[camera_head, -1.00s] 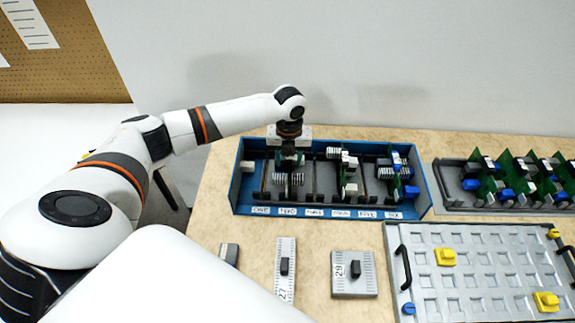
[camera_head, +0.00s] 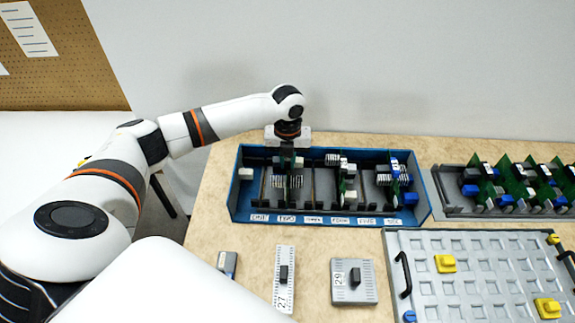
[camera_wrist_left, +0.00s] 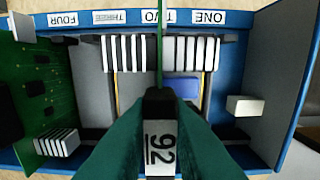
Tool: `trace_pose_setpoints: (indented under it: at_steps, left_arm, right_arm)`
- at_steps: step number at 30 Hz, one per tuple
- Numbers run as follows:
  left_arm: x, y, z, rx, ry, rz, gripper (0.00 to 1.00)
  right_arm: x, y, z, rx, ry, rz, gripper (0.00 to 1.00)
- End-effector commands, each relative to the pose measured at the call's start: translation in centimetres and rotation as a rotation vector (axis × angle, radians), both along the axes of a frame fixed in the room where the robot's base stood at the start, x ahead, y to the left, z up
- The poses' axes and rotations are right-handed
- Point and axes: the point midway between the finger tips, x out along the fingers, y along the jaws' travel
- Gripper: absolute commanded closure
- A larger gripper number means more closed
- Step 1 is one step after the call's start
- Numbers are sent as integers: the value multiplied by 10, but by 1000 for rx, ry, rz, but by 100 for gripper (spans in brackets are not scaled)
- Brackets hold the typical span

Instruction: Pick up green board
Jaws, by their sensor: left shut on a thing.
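A green board (camera_wrist_left: 159,45) shows edge-on in the left wrist view, between two rows of white fins, at the label TWO. My left gripper (camera_wrist_left: 158,100) is shut on its near end, where a tag (camera_wrist_left: 161,148) reads "92" in this view. In the head view my left gripper (camera_head: 288,150) points down over the left part of the blue rack (camera_head: 234,190), and the board (camera_head: 286,165) hangs below it among the rack walls. I cannot tell whether its lower edge is clear of the slot. My right gripper is not in view.
Other green boards stand further right in the rack (camera_head: 345,180), with more in a grey rack (camera_head: 482,190) at the right. A grey panel (camera_head: 490,275) with yellow knobs lies in front. Labelled blocks (camera_head: 284,280) (camera_head: 353,282) lie on the table. A wall stands behind.

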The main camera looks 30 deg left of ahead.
Motion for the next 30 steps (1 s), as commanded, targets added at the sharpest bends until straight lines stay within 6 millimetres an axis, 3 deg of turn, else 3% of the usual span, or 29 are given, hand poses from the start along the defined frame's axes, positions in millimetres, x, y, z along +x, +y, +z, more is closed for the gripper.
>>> trace_pose_setpoints:
  at_steps: [18, 24, 30]
  left_arm:
    - [1, 0, 125, -1, -6, 1, 100]
    - [1, 0, 151, -2, -3, 0, 100]
    - [0, 0, 159, 0, -1, 1, 100]
  right_arm:
    - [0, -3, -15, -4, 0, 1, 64]
    - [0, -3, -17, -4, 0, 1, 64]
    - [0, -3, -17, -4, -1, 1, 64]
